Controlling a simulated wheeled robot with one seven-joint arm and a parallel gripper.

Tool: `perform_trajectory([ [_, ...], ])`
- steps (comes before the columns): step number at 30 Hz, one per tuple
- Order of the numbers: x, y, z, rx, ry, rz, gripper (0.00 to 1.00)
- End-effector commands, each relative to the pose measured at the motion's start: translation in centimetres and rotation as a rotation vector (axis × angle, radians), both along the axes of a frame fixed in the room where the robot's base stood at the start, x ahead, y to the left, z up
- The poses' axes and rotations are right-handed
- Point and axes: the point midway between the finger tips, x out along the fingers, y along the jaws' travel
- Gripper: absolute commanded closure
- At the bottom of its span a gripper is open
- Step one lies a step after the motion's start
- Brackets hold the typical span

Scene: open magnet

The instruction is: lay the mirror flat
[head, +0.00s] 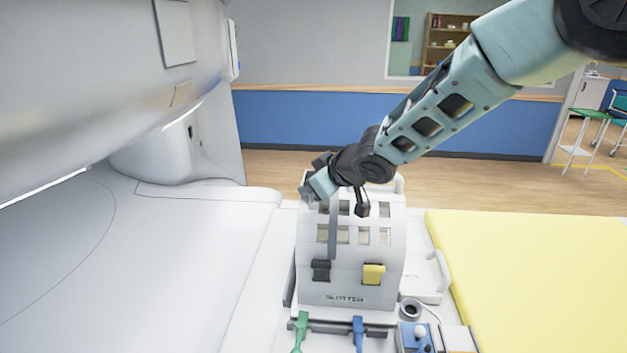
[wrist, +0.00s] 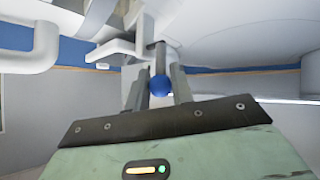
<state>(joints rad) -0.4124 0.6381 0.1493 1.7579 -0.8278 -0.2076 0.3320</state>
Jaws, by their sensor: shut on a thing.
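My gripper (head: 310,192) is at the top left of the white slotted coil (head: 350,290), at the end of my arm. In the wrist view its two fingers (wrist: 159,88) are on either side of a blue ball knob (wrist: 160,85) and closed on it. A dark rod runs from the knob to a white bracket-like part (wrist: 122,50). I cannot make out the mirror's face, so its tilt is unclear; my gripper and wrist cover that part of the coil's top in the head view.
The coil carries a black clip (head: 321,271) and a yellow clip (head: 374,274). Green (head: 301,325) and blue (head: 358,330) handles stand in front. The large white magnet (head: 100,90) overhangs at left. A yellow pad (head: 530,285) lies at right, and open floor is behind.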

Motion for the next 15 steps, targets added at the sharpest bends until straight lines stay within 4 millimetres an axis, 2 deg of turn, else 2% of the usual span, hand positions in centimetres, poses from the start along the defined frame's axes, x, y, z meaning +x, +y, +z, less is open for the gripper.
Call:
perform_trajectory([
  [10, -0.02, 0.06, 0.02, -0.001, -0.001, 0.001, 1.0],
  [11, -0.03, 0.07, 0.02, -0.001, -0.001, 0.001, 0.69],
  [12, -0.03, 0.08, 0.01, -0.001, -0.001, 0.001, 0.57],
  [15, -0.03, 0.06, 0.01, -0.001, -0.001, 0.001, 0.57],
])
